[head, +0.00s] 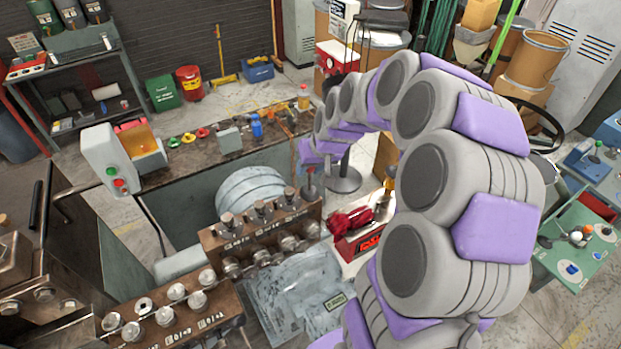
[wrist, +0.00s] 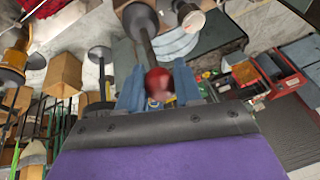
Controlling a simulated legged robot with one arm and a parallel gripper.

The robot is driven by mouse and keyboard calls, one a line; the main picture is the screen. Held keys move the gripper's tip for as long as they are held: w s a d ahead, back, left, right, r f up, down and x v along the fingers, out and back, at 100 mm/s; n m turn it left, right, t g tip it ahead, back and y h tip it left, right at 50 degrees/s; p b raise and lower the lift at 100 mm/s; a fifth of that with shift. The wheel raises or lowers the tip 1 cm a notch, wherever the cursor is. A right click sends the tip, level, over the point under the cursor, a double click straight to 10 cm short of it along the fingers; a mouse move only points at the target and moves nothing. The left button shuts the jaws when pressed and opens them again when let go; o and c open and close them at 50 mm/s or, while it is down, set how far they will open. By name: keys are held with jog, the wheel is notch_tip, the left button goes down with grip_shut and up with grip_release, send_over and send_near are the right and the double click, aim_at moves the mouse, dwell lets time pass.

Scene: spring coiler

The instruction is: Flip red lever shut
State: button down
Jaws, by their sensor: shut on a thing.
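The red lever shows in the wrist view as a round red knob (wrist: 159,83) on a grey rod (wrist: 146,42). The rod runs up the picture to a dark round base. My gripper (wrist: 158,90) has blue fingers on both sides of the red knob and is shut on it. In the head view my grey and purple arm arches over from the right, and its end (head: 312,158) is down near a grey post at the right end of the coiler's control panel. The red knob cannot be made out there.
The brown panel (head: 262,240) carries several grey knobs beside a large pale coil drum (head: 250,192). A red machine (head: 352,222) stands right of the panel. A workbench (head: 208,150) with small tools lies behind. A green tray table (head: 582,240) stands at far right.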

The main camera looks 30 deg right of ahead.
jog(key=shift+s+f+t+b, duration=0.3)
jog(key=shift+s+t+b, duration=0.55)
jog(key=shift+b, duration=0.75)
jog(key=shift+s+f+t+b, duration=0.3)
jog(key=shift+s+t+b, duration=0.25)
jog(key=shift+s+b, duration=0.8)
jog(key=shift+w, duration=0.2)
jog(key=c, duration=1.1)
grip_release()
jog(key=shift+f, duration=0.1)
jog(key=shift+c, duration=0.2)
jog(key=o, duration=0.4)
jog(key=shift+c, duration=0.2)
jog(key=shift+d, duration=0.1)
jog(key=shift+r, duration=0.3)
